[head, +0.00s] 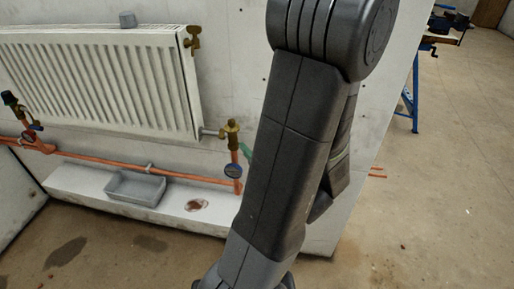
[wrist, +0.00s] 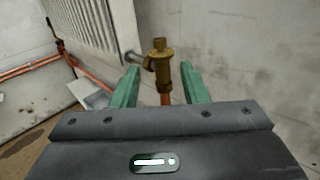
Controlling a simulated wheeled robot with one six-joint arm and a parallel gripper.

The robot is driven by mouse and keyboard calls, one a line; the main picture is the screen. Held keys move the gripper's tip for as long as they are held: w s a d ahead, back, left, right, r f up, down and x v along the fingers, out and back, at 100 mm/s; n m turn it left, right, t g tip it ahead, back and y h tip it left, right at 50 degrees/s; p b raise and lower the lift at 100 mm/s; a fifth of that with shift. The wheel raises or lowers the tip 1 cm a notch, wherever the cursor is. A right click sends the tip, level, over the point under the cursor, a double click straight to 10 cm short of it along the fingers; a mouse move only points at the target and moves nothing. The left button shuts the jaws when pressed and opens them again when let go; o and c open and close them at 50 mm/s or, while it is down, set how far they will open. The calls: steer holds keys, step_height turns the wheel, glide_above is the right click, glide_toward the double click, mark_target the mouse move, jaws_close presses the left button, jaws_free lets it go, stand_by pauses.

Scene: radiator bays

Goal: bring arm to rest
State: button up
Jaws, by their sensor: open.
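My gripper (wrist: 160,84) shows in the wrist view with its two green fingers apart. No object touches the inner faces of the fingers that I can see. A brass valve (wrist: 160,62) appears beyond and between the fingers, joined to the radiator's lower corner. In the head view my arm crosses the middle, and only a bit of green finger shows beside it near the brass valve (head: 232,134). The rest of my gripper is hidden behind the arm there. I cannot tell how far the fingers are from the valve.
A white radiator (head: 100,85) hangs on the wall, with copper pipe (head: 110,163) beneath it. A grey tray (head: 135,188) stands on a pale ledge (head: 80,185). A blue-legged bench (head: 413,105) stands far right. The floor at right (head: 440,190) is mostly clear.

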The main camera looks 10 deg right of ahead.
mark_target(233, 124)
steer(key=shift+s+d, duration=0.15)
steer(key=shift+s, duration=0.2)
stand_by(0.4)
steer(key=x, duration=1.3)
steer(key=shift+w, duration=0.35)
